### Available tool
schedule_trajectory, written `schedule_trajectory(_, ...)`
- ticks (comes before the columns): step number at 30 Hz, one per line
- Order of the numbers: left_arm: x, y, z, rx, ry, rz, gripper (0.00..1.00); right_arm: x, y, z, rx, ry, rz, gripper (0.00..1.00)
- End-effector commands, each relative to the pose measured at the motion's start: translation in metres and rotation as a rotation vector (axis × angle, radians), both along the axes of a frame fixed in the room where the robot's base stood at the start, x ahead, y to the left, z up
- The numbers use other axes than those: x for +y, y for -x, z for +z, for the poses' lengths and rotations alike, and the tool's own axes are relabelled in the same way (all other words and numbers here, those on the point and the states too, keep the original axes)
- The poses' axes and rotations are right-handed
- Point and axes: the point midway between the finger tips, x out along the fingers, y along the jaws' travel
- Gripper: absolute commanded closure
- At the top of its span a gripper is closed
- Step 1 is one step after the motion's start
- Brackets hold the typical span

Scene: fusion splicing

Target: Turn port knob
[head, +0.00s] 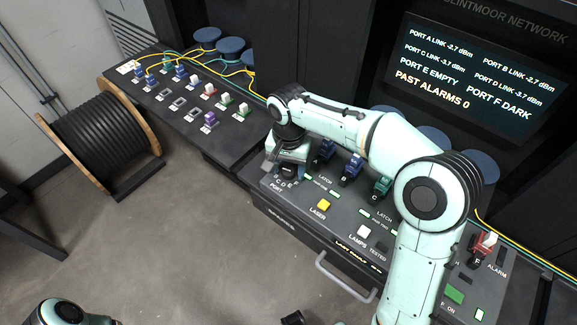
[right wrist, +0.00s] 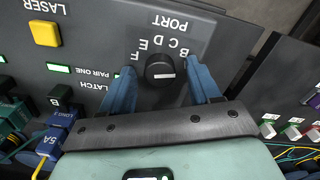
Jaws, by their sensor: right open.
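The black round port knob (right wrist: 160,68) sits on the dark console panel in the right wrist view, with a short white mark on its face. The letters B to F and the word PORT lie around it, upside down there. My right gripper (right wrist: 161,76) is open, its two blue fingers one on each side of the knob with gaps between. In the head view the right gripper (head: 287,163) is over the PORT corner of the console, and the knob (head: 288,172) is mostly hidden beneath it. My left gripper does not show.
A yellow LASER button (head: 323,205) and a white LAMPS button (head: 364,231) are on the same console (head: 300,210). Blue and green connectors (head: 349,168) stand behind. A screen (head: 480,75) reads PORT E EMPTY and PORT F DARK. A cable reel (head: 100,140) stands at left.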

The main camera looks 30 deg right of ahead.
Motion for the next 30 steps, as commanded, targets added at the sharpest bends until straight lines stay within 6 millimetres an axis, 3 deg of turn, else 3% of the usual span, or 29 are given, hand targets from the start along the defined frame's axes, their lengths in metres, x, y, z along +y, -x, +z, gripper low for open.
schedule_trajectory(4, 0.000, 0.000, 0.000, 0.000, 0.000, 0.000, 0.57, 0.000, 0.000, 0.000, 0.000, 0.000, 0.000, 0.41)
schedule_trajectory(9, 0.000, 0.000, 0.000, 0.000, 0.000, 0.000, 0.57, 0.000, 0.000, 0.000, 0.000, 0.000, 0.000, 0.94)
schedule_trajectory(20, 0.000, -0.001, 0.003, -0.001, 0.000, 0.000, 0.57, 0.000, 0.000, 0.001, -0.001, 0.001, 0.043, 0.94)
schedule_trajectory(30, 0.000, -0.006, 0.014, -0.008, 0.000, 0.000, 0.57, 0.000, 0.000, 0.002, 0.000, 0.002, 0.272, 0.94)
